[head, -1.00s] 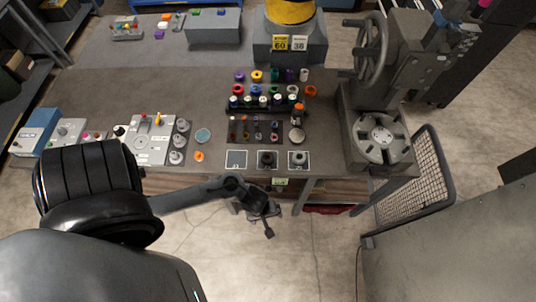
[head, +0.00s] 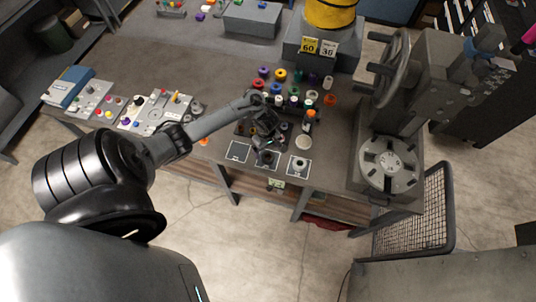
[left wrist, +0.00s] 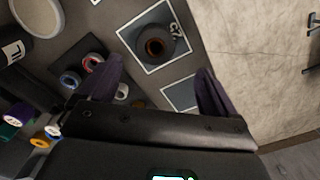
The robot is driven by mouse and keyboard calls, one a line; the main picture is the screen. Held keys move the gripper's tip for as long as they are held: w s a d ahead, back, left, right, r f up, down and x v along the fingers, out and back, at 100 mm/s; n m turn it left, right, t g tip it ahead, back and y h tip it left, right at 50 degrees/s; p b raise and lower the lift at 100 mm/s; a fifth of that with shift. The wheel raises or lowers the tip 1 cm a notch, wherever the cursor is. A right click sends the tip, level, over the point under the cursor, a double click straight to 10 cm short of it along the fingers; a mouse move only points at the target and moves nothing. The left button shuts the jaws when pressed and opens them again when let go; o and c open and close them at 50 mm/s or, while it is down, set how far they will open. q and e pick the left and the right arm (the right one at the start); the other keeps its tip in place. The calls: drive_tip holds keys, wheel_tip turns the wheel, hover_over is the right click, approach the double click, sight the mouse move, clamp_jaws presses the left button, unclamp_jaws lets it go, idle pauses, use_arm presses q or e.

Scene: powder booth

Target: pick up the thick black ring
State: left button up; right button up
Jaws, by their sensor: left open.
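A dark, thick-walled round piece with a brown centre (left wrist: 155,47) sits on a white-edged square pad in the left wrist view. It is the thing there that looks most like the thick black ring. In the head view it (head: 268,157) is partly hidden by my gripper. My left gripper (head: 262,152) points down over the table's front edge, near this middle pad. In the left wrist view its open fingers (left wrist: 160,85) have nothing between their tips, and the dark piece lies apart, beyond them. My right gripper is not in view.
Pads lie on either side: a bare one (head: 238,152) and one with a grey fitting (head: 299,166). A dark tray with small coloured rings (left wrist: 92,62) is close to the fingers. Several coloured spools (head: 280,75) stand behind. A press (head: 388,160) stands at the right.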

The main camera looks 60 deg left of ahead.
sight(268, 155)
use_arm(q)
wheel_tip(268, 155, down, 2)
drive_tip(key=shift+f, duration=0.1)
drive_tip(key=f+b, duration=0.2)
drive_tip(key=f, duration=0.1)
drive_tip(key=shift+w+f, duration=0.3)
drive_tip(key=shift+w, duration=0.1)
drive_tip(key=shift+f, duration=0.7)
drive_tip(key=c, duration=1.3)
drive_tip(key=shift+r, duration=0.15)
